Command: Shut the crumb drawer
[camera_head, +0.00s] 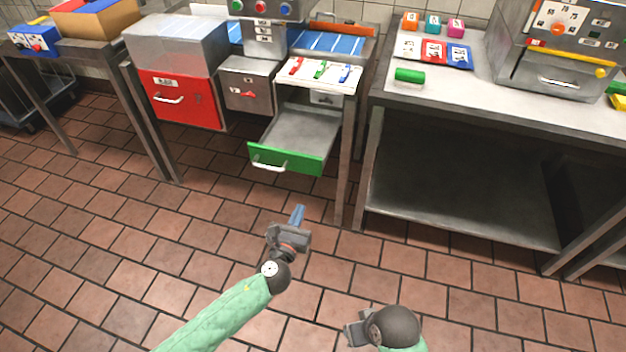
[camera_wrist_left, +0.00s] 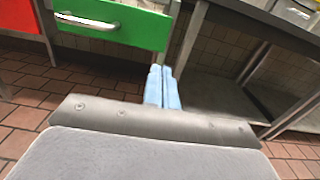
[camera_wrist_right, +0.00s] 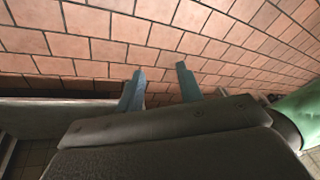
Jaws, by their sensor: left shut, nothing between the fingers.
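The drawer with the green front (camera_head: 284,158) is pulled far out below the counter, and its grey tray (camera_head: 302,130) looks empty. Its green front (camera_wrist_left: 125,28) and pale handle (camera_wrist_left: 87,21) also show at the top of the left wrist view. My left gripper (camera_head: 298,213) is in front of and below the drawer, apart from it. Its blue fingers (camera_wrist_left: 163,86) are shut together with nothing between them. My right gripper (camera_head: 356,328) is low over the floor at the bottom of the head view. Its fingers (camera_wrist_right: 159,90) are apart and empty.
A red drawer front (camera_head: 185,100) and a grey drawer front (camera_head: 247,95) are to the left. A steel table leg (camera_head: 344,175) stands just right of the green drawer. A table with a lower shelf (camera_head: 460,208) is further right. The tiled floor (camera_head: 190,225) in front is clear.

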